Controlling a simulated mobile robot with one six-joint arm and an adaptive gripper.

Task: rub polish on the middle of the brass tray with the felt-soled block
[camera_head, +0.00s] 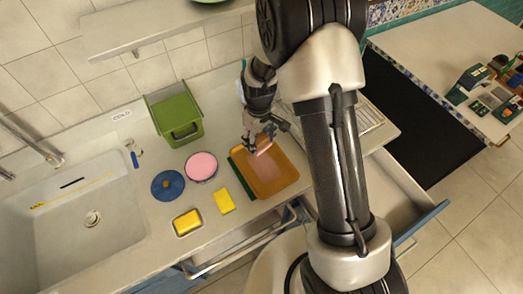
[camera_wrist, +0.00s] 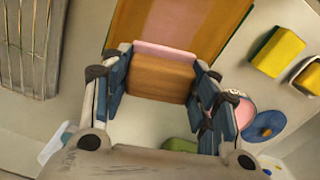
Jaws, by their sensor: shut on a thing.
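The brass tray (camera_head: 287,182) lies flat on the counter in the head view, with a dull pinkish patch in its middle. It also shows at the top of the wrist view (camera_wrist: 128,22). My gripper (camera_head: 252,147) is over the tray's far left part. In the wrist view my gripper (camera_wrist: 160,88) is shut on the wooden block (camera_wrist: 158,78), whose pink sole (camera_wrist: 165,50) shows along the tray side. Whether the sole touches the tray cannot be told. The bowl of pink polish (camera_head: 201,166) stands left of the tray.
A green bin (camera_head: 178,121) stands at the back. A blue lid (camera_head: 167,185), a yellow sponge (camera_head: 224,201) and a yellow tin (camera_head: 187,223) lie left of the tray. The sink (camera_head: 75,215) is farther left. An open drawer (camera_head: 400,210) is at the right.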

